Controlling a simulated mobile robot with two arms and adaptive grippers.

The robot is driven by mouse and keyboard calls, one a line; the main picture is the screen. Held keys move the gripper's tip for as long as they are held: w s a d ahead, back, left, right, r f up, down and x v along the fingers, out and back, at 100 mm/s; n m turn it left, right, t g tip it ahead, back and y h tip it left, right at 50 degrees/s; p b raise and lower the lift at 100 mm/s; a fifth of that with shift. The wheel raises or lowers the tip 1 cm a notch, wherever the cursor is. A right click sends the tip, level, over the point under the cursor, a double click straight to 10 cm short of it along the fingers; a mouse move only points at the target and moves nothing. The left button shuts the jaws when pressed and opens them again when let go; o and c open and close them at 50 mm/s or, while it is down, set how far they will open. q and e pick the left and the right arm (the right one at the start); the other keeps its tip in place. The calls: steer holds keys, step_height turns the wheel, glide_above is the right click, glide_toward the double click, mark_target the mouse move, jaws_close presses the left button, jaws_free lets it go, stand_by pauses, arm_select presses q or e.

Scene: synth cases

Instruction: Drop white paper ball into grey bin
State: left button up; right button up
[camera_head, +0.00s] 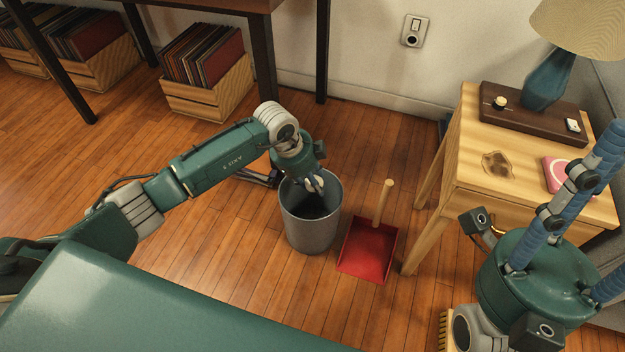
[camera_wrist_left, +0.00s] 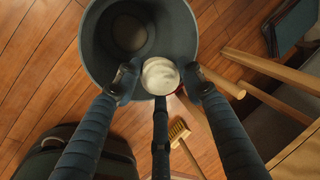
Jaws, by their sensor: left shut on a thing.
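The white paper ball (camera_head: 315,184) is between the fingers of my left gripper (camera_head: 314,183), which is shut on it. The ball (camera_wrist_left: 160,76) shows clearly in the left wrist view, with a finger on either side and a third below. The grey bin (camera_head: 311,233) stands upright on the floor beneath the gripper. The ball is at the bin's opening, near its far rim in the head view; in the wrist view it overlaps the rim of the bin (camera_wrist_left: 97,45). My right gripper (camera_head: 612,205) is at the right edge, its blue fingers spread and nothing seen between them.
A red dustpan (camera_head: 368,250) with a wooden handle lies right of the bin. A wooden side table (camera_head: 520,200) with a lamp (camera_head: 545,80) stands at right. A brush (camera_wrist_left: 180,132) shows in the wrist view. Record crates (camera_head: 208,97) stand behind, left.

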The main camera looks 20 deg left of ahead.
arm_select(q)
steer(key=o, duration=0.8)
steer(key=shift+c, duration=0.2)
steer(key=v, duration=1.2)
